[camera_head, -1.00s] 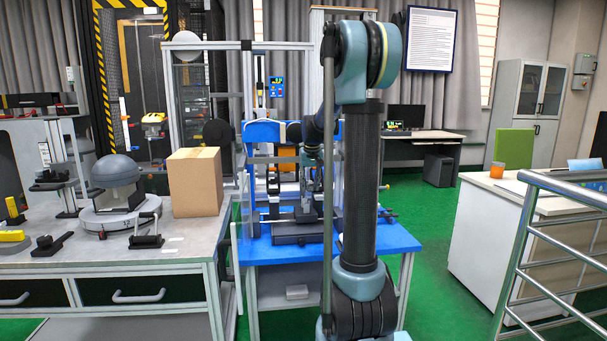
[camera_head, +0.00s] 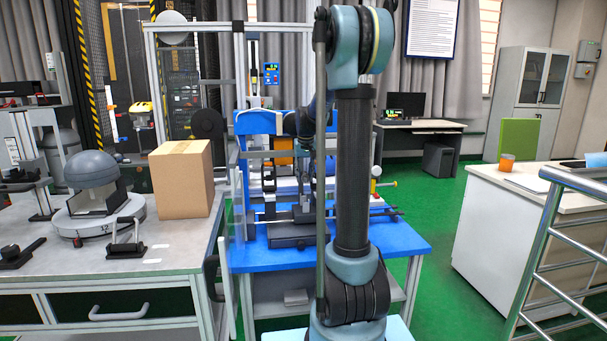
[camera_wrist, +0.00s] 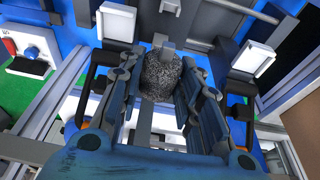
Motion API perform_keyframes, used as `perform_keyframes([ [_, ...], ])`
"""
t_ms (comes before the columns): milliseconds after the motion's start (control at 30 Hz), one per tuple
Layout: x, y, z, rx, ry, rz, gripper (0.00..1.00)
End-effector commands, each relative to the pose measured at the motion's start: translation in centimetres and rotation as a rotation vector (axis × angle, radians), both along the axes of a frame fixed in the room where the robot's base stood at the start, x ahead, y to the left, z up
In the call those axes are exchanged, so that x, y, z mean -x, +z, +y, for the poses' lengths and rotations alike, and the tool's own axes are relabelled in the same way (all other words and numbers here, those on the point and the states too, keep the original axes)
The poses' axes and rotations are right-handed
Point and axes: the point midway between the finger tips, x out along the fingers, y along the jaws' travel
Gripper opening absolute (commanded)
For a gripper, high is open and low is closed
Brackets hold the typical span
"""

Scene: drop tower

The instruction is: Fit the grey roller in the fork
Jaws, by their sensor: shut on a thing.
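The grey roller (camera_wrist: 161,76) shows in the wrist view as a speckled, rounded body between the two fingers of my gripper (camera_wrist: 164,84). The gripper is shut on it. A narrow grey tab (camera_wrist: 168,44) stands just beyond the roller, overlapping its far end in the picture; I cannot tell whether they touch. In the head view my gripper (camera_head: 306,198) is low over the blue bench (camera_head: 265,257), partly behind my arm. The roller is too small and hidden to make out there. I cannot surely tell which part is the fork.
A dark block (camera_head: 298,235) and a long rod lie on the blue bench around the gripper. A clear guard panel stands at its left edge. A cardboard box (camera_head: 181,180) sits on the grey table to the left. Metal railing (camera_head: 560,230) is at the right.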

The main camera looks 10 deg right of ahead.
Motion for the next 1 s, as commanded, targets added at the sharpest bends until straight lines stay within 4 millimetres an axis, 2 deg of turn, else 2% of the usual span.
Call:
perform_keyframes([
  [1000, 0.0, -6.6, -0.2, 0.000, -0.001, 0.000, 0.01],
])
